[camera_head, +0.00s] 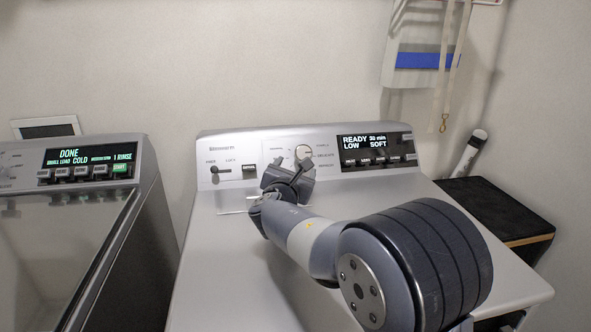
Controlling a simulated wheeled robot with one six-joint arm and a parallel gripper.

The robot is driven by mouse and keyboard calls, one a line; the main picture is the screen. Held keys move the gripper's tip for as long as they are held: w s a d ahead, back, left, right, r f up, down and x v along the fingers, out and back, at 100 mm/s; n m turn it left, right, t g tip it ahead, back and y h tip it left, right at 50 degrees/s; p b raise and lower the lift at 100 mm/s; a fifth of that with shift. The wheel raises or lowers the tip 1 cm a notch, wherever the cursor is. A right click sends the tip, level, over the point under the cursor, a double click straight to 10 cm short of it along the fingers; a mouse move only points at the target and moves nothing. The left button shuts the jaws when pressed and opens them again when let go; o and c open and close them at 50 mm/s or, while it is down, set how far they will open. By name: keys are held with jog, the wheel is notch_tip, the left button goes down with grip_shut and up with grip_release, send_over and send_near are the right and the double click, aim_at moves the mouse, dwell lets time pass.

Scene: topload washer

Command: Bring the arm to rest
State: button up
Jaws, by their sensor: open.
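My arm reaches from the lower right across the top of a grey machine (225,265) toward its control panel (227,145). My gripper (289,168) is open, with its dark fingers just in front of the panel. A round dial (303,152) shows right by the fingertips, in part behind them. I cannot tell whether a finger touches it. I see nothing held between the fingers. The panel's display (375,142) reads READY, LOW and SOFT. My gripper and forearm hide part of the machine's top and the lower middle of the panel.
A second machine (140,215) stands at left; its display (88,155) reads DONE and COLD. A black-topped box (495,207) is at right. A white bottle or tube (467,155) leans by the wall. A rack with hanging straps (425,45) is above. The machine's left top is clear.

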aim_at(302, 156)
jog(key=w, duration=0.3)
jog(key=w+d+p, duration=0.1)
jog(key=w, duration=0.3)
jog(key=w+d, duration=0.1)
jog(key=w, duration=0.2)
jog(key=shift+w+f+p, duration=0.2)
jog(key=shift+w+p, duration=0.2)
jog(key=shift+s, duration=0.15)
